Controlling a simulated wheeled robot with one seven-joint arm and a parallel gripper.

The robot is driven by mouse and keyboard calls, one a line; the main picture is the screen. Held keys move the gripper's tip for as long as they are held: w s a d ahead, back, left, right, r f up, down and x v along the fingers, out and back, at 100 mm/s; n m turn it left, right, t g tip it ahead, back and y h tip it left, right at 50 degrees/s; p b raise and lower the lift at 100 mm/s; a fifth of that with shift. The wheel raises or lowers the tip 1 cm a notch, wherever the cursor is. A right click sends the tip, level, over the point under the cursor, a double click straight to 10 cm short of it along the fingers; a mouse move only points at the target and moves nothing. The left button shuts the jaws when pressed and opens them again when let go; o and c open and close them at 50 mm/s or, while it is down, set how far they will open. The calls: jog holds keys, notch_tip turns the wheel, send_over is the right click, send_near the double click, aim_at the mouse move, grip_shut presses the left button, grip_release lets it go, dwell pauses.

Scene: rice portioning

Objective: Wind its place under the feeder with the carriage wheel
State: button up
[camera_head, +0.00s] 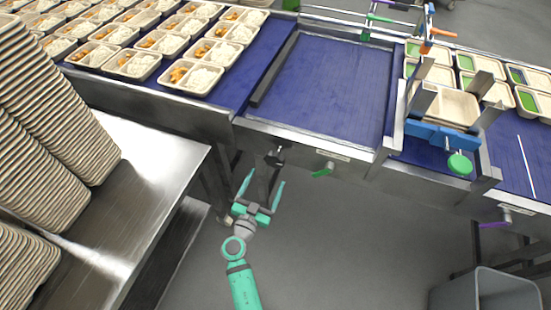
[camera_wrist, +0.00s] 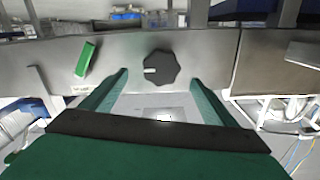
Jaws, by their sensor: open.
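A dark knob-like wheel (camera_head: 275,156) sits on the front face of the metal conveyor frame. In the wrist view the wheel (camera_wrist: 166,70) is black and many-sided with a pale mark at its left. My gripper (camera_head: 263,185) is open and empty, its green fingers pointing at the wheel from below, apart from it. In the wrist view the gripper (camera_wrist: 158,76) has its fingertips to either side of the wheel. A blue carriage-like fixture (camera_head: 428,132) at the right holds a compartment tray (camera_head: 452,106); a green round knob (camera_head: 460,165) is on its front. I cannot tell which part is the feeder.
A green lever (camera_head: 323,170) is right of the wheel, and a purple handle (camera_head: 495,223) farther right. Filled meal trays (camera_head: 132,63) stand on the blue belt at upper left. Tray stacks (camera_head: 55,120) stand on a steel table (camera_head: 150,180). A grey bin (camera_head: 490,292) is lower right.

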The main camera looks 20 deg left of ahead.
aim_at(273, 163)
jog(key=w, duration=1)
jog(key=shift+w+a+r, duration=0.1)
jog(key=shift+w+a, duration=0.05)
jog(key=shift+w, duration=0.05)
jog(key=shift+w+d, duration=0.25)
jog(key=shift+w, duration=0.1)
jog(key=shift+s+a, duration=0.1)
jog(key=c, duration=1)
